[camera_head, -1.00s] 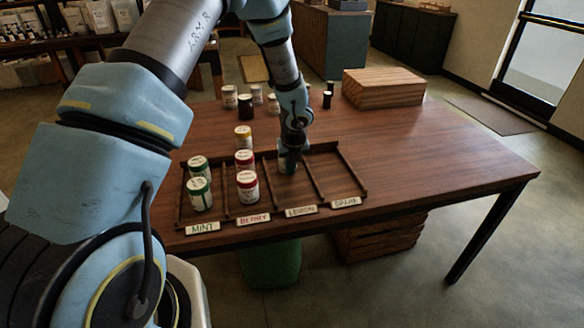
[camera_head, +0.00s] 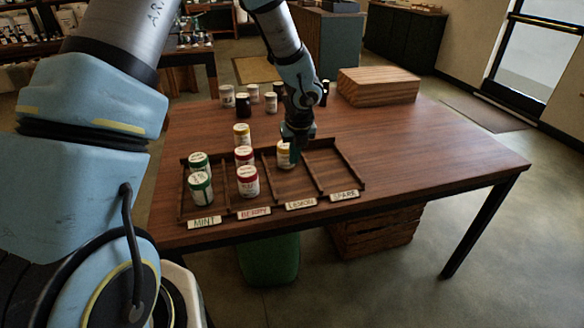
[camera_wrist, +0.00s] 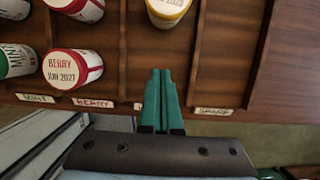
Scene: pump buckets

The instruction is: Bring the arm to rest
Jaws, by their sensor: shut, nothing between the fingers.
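My gripper (camera_head: 293,148) is above the lemon lane of the brown tray (camera_head: 362,184). Its green fingers are shut and empty in the wrist view (camera_wrist: 160,78). A yellow-lidded jar (camera_head: 284,157) stands upright in the lemon lane, partly hidden by my gripper; it also shows, cut off, in the wrist view (camera_wrist: 168,10), apart from the fingertips. Two red-lidded jars, the front one (camera_head: 248,183) marked BERRY, stand in the berry lane. Two green-lidded jars, the front one (camera_head: 201,190) nearest, stand in the mint lane. The spare lane is empty.
Another yellow-lidded jar (camera_head: 242,135) stands behind the red-lidded ones. Several jars (camera_head: 243,104) stand at the table's back. A wooden block (camera_head: 378,86) lies at the back right. The table's right side (camera_head: 440,145) is clear. A crate (camera_head: 377,233) and green bin (camera_head: 268,258) are below.

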